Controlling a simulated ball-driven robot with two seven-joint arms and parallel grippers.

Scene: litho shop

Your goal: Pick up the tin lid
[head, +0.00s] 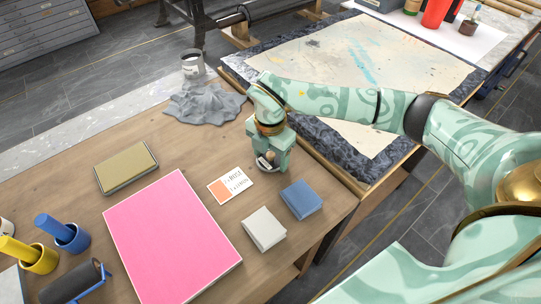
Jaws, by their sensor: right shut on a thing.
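My right gripper (269,158) points down at the wooden table's right side, its arm reaching in from the right. It is shut on the tin lid (264,167), a small round thing with dark and pale metallic parts. The fingers hide much of the lid, and I cannot tell whether it touches the table. My left gripper is out of the picture.
Near the gripper on the wooden table (190,160) are an orange-and-white card (230,188), a blue block (301,199), a pale block (264,229) and a grey crumpled cloth (204,103). A pink sheet (170,240) lies in front. A stone-edged bench (410,65) adjoins behind.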

